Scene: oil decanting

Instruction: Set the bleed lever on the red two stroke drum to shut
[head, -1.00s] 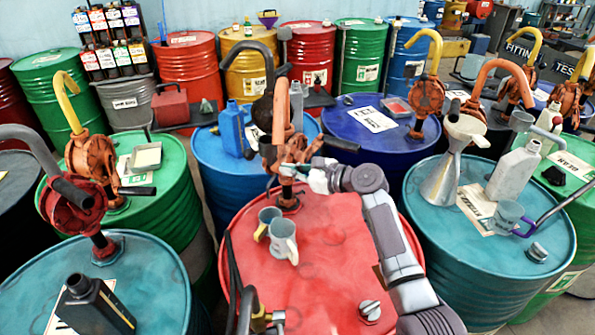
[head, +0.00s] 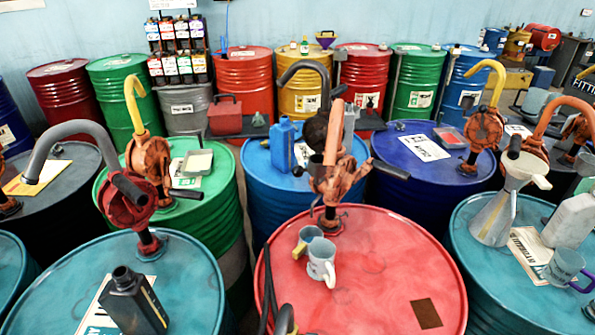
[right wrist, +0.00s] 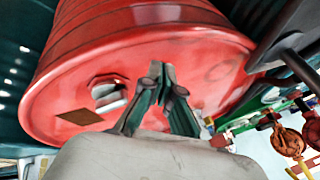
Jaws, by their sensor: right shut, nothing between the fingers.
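The red drum (head: 385,262) stands in the lower middle of the head view. An orange rotary pump (head: 338,182) with a dark-ended handle rises from its far side. I cannot make out the bleed lever for certain; a grey curved pipe end (head: 285,320) and black hoses show at the drum's near left edge. The red drum (right wrist: 220,70) also fills much of the right wrist view, seen upside down. My left gripper is not in view.
More drums crowd behind.

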